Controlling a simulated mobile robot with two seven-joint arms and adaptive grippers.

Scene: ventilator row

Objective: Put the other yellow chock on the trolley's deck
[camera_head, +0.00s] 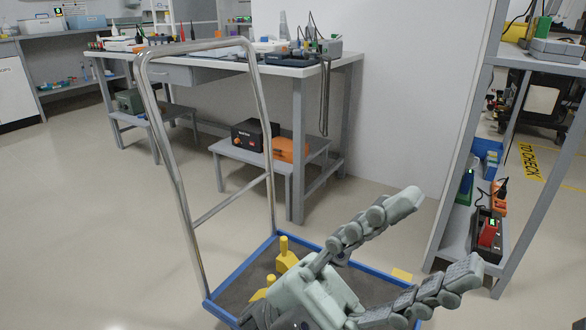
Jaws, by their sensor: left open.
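The trolley has a grey deck with a blue rim (236,274) and a tall metal push handle (172,160). A yellow chock (286,259) with an upright knob is on the deck near its far rim. Another yellow piece (259,295) with a knob shows nearer, partly hidden by my left gripper. A small flat yellow patch (402,274) shows by the right part of the rim; I cannot tell what it is. My left gripper (437,236) is open above the deck's right side, its fingers pointing right with nothing between them. My right gripper is out of view.
A workbench (296,70) with tools stands behind the trolley, with a low shelf holding a black box (254,134) and an orange case (290,149). A grey rack (458,235) with devices stands at right, close to my gripper. The floor at left is clear.

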